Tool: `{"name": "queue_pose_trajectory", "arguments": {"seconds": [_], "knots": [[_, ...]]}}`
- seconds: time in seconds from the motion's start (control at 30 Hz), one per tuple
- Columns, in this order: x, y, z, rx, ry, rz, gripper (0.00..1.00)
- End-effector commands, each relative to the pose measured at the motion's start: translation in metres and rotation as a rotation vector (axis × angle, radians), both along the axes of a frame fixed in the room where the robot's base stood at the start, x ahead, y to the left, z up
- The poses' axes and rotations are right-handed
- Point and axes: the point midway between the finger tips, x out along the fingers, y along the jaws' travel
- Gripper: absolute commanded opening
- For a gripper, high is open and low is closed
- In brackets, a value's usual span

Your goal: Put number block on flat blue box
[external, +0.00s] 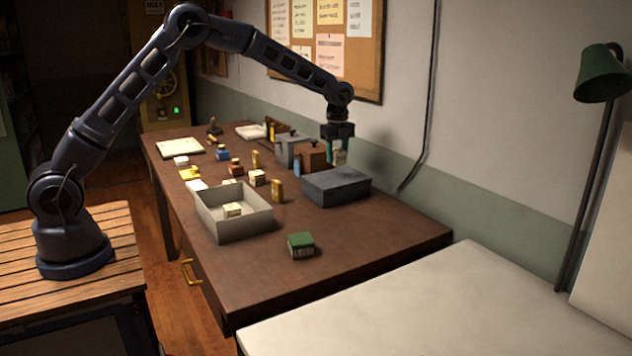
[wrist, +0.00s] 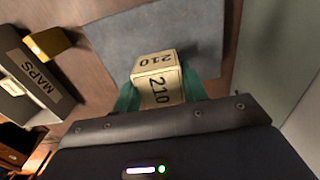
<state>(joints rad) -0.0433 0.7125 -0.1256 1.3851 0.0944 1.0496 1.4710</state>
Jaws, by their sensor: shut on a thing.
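The number block (wrist: 157,82) is cream with "210" in black on two faces. My gripper (external: 337,158) is shut on it, with a green finger on each side of the block in the wrist view. In the external view the block is small and mostly hidden by the fingers. The flat blue box (external: 336,186) is a low grey-blue box near the wall side of the table. It also shows in the wrist view (wrist: 197,32), behind the block. The gripper is over the box's back part; I cannot tell whether the block touches its lid.
A brown box (external: 310,156) and a grey box (external: 291,151) stand left of the blue box. An open grey tray (external: 236,225) holds a small cream block. A green-topped block (external: 301,245) lies in front. The table's right end is clear.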

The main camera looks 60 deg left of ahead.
Motion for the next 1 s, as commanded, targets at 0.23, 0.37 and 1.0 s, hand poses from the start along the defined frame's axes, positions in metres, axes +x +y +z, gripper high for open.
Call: {"name": "queue_pose_trajectory", "arguments": {"seconds": [0.23, 0.37, 1.0], "knots": [[0.0, -0.001, -0.016, 0.0, 0.001, -0.001, 0.2], [-0.001, -0.001, -0.034, 0.0, 0.002, -0.001, 0.2], [0.0, 0.0, -0.051, 0.0, 0.0, 0.0, 0.64]]}}
